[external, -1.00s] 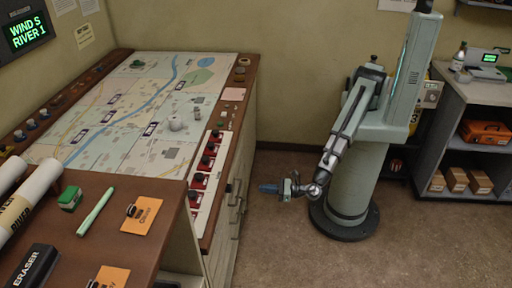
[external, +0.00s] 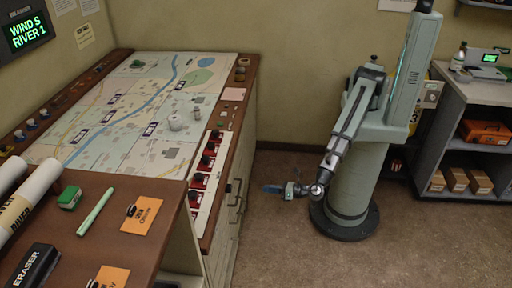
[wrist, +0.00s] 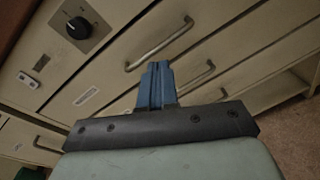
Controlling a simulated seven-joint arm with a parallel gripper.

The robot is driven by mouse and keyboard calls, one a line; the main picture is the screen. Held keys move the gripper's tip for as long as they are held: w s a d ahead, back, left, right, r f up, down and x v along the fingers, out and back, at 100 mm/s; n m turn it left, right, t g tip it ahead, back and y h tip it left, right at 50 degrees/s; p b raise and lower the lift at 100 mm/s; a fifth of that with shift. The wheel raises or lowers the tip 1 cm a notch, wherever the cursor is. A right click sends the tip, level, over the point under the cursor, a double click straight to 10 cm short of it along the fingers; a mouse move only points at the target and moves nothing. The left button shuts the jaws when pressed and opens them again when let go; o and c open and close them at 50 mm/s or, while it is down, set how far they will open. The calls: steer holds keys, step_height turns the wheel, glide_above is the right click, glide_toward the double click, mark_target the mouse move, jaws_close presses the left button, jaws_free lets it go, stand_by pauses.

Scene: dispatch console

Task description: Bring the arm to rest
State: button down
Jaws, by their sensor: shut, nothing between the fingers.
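My gripper (external: 274,189) hangs low beside the console, out in the open air over the floor. Its blue fingers point left toward the console's drawer side and are shut with nothing between them. In the wrist view the shut blue fingers of my gripper (wrist: 157,82) stand together in front of the cream drawer fronts. My arm hangs folded down from its pale green column at the right of the external view.
The console (external: 246,88) with its map top stands left of my gripper. Drawer handles (external: 236,193) stick out from its side; a handle (wrist: 160,45) and a black knob (wrist: 79,27) show in the wrist view. A grey shelf (external: 478,92) stands at right. The floor (external: 290,250) between is clear.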

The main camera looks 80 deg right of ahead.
steer(key=s+d+f+m+g+h, duration=0.4)
steer(key=s+d+f+m+g, duration=1)
steer(key=d+f+m, duration=0.25)
steer(key=s+d+f+m+g+y, duration=0.1)
steer(key=s+d+f+m+g, duration=0.1)
steer(key=d, duration=0.7)
steer(key=s+d+f+m+g+y, duration=0.2)
steer(key=s+d+m+g, duration=0.2)
steer(key=d+m, duration=0.3)
steer(key=s+d+f+m+g+y, duration=0.2)
steer(key=s+d+f+m+g, duration=0.1)
steer(key=d, duration=1)
steer(key=shift+s+m+g, duration=0.3)
steer(key=shift+s+m, duration=0.45)
steer(key=shift+s, duration=0.15)
